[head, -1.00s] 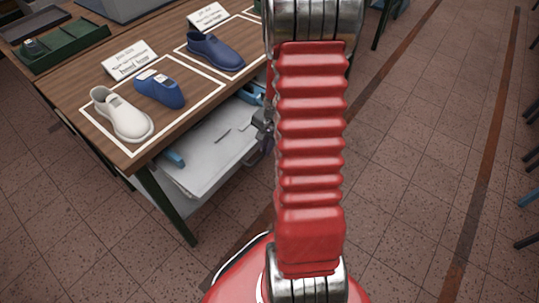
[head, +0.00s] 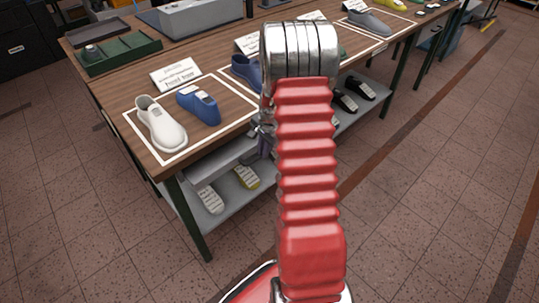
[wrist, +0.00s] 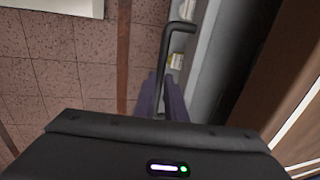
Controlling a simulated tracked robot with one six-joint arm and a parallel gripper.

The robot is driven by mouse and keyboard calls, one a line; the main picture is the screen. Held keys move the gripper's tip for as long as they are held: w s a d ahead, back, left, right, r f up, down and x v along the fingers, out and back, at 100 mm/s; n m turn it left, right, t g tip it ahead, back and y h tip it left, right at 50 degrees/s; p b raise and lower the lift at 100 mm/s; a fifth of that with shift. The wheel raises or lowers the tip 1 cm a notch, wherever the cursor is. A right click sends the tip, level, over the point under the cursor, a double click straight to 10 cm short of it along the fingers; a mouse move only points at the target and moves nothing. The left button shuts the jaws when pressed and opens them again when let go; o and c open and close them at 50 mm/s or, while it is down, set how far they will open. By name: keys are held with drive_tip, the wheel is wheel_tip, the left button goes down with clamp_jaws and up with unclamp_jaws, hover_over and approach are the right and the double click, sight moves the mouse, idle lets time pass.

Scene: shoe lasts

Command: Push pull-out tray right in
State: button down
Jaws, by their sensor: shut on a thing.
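The pull-out tray (head: 222,158) is a grey tray under the wooden table top, in the head view left of my arm. Little of it shows past the table edge, and its inside is hidden. In the wrist view its grey front (wrist: 207,60) runs beside a black bar handle (wrist: 165,50). My gripper (wrist: 164,97) has its dark fingers on both sides of this handle and is shut on it. In the head view my gripper (head: 266,143) is small and partly hidden behind my red arm.
The table (head: 140,102) carries a white shoe last (head: 162,125), a blue one (head: 198,105), cards and a green tray (head: 120,52). A lower shelf (head: 225,208) holds several shoes. A dark green leg (head: 188,215) stands at the near corner. The tiled floor at right is clear.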

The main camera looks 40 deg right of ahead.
drive_tip(key=shift+w, duration=0.1)
drive_tip(key=c, duration=1.8)
unclamp_jaws()
drive_tip(key=s+r, duration=0.1)
drive_tip(key=r, duration=0.8)
drive_tip(key=s+r, duration=0.1)
drive_tip(key=r, duration=0.3)
drive_tip(key=shift+s+d+r, duration=0.1)
drive_tip(key=shift+s+r, duration=0.15)
drive_tip(key=shift+s, duration=0.05)
drive_tip(key=shift+c, duration=0.2)
